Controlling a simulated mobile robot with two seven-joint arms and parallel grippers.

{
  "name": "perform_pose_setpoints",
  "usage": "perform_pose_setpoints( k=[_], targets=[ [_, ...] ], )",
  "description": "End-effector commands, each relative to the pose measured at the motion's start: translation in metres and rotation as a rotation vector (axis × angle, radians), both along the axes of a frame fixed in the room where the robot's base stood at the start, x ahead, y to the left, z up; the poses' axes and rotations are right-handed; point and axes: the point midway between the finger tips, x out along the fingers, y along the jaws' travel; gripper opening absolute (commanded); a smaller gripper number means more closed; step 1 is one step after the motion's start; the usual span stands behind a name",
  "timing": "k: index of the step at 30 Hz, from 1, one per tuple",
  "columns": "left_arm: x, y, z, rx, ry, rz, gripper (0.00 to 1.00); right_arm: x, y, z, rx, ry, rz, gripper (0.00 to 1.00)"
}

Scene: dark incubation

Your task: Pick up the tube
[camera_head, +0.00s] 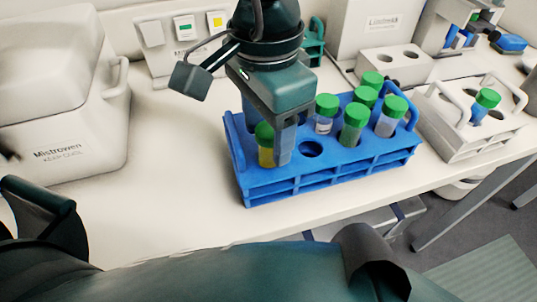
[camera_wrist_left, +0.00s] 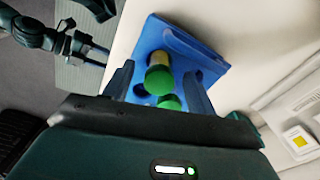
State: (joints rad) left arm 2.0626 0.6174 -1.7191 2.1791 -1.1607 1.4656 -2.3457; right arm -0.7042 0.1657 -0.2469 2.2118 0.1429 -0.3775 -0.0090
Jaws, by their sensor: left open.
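A tube with a green cap and yellow contents (camera_head: 266,156) stands in the left end of the blue rack (camera_head: 330,185). My left gripper (camera_head: 270,146) is over that end, pointing down, with one finger in front of the rack's holes beside the tube. In the left wrist view the gripper (camera_wrist_left: 158,88) is open. A green-capped tube (camera_wrist_left: 158,78) shows between its fingers, and a second green cap (camera_wrist_left: 169,102) lies just below it in the picture. Whether either finger touches a tube cannot be told.
Several other green-capped tubes (camera_head: 354,124) stand in the rack's middle and right. A white rack with one tube (camera_head: 486,103) stands at the right. A white lidded machine (camera_head: 65,95) stands at the left. The table's front edge is close to the blue rack.

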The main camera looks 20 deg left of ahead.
Motion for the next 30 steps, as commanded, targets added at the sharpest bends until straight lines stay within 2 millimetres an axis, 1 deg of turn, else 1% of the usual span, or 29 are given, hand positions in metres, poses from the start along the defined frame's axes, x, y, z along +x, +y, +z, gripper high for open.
perform_pose_setpoints(
  k=[1,4,6,12,14,30],
  targets=[
    [0.000,0.000,-0.008,0.002,0.001,-0.001,0.57,0.000,0.000,-0.001,0.000,0.000,0.000,0.52],
    [0.000,0.000,-0.018,0.001,0.000,-0.002,0.57,0.000,0.000,-0.001,0.000,0.000,0.000,0.52],
    [0.000,0.000,-0.021,0.000,0.000,-0.001,0.57,0.000,0.000,-0.001,-0.001,-0.001,0.000,0.52],
    [0.000,0.000,-0.021,-0.001,-0.001,-0.001,0.57,0.000,0.000,0.000,0.000,-0.005,-0.001,0.52],
    [0.000,0.000,-0.021,-0.001,-0.001,-0.001,0.53,0.000,0.000,0.001,0.001,-0.007,-0.002,0.52],
    [0.000,0.000,-0.021,0.000,0.000,-0.001,0.08,0.000,-0.001,0.001,0.001,-0.007,-0.002,0.52]
  ],
)
